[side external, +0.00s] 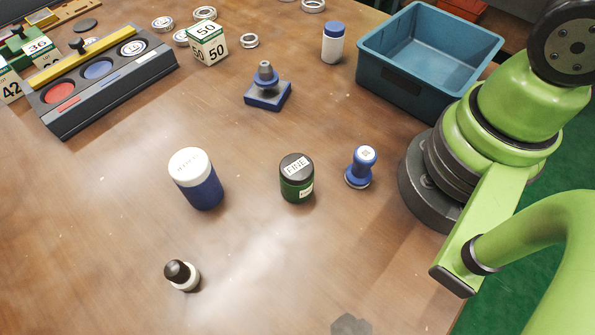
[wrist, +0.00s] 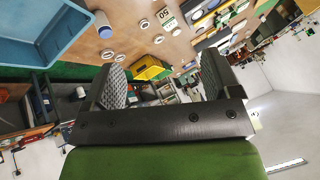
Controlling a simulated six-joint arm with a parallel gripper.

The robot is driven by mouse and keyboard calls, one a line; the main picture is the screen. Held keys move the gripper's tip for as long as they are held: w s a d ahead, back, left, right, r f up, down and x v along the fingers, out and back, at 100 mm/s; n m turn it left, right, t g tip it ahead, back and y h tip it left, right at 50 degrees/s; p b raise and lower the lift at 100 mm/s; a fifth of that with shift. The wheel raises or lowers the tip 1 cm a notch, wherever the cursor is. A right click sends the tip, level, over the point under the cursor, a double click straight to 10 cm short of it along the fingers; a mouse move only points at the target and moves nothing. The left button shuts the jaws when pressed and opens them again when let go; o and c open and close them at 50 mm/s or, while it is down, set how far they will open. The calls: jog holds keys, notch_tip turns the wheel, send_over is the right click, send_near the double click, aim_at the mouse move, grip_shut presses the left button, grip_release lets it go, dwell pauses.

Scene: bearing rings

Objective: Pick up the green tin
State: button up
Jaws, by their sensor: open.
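The green tin (side external: 297,180) stands upright on the brown table in the side external view. It has a black lid with a white label reading "FINE" and a dark green body. My gripper does not show in the side external view, where only parts of my green arm appear at the right. In the wrist view my gripper (wrist: 161,88) is open, with two dark textured fingers wide apart and nothing between them. It points across the room, away from the tin. The green tin is not seen in the wrist view.
A blue-and-white jar (side external: 197,179) stands left of the tin, a blue stamp-like piece (side external: 361,167) close on its right. A small black-topped bottle (side external: 182,275) is in front. A blue bin (side external: 373,75) is behind right, a blue-based part (side external: 267,92) behind.

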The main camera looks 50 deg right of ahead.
jog(key=shift+w, duration=0.1)
jog(key=shift+c, duration=0.2)
jog(key=m+g+h, duration=0.2)
jog(key=m+g, duration=0.5)
send_over(297, 166)
jog(key=w, duration=0.2)
jog(key=f, duration=1.8)
jog(key=shift+s+d, duration=0.25)
jog(key=shift+d, duration=0.1)
jog(key=f, duration=0.5)
jog(key=shift+s+a+f, duration=0.2)
jog(key=shift+s+a, duration=0.15)
jog(key=shift+s+f, duration=0.2)
jog(key=shift+f, duration=1.35)
jog(key=shift+s+f, duration=0.2)
jog(key=shift+f, duration=1.35)
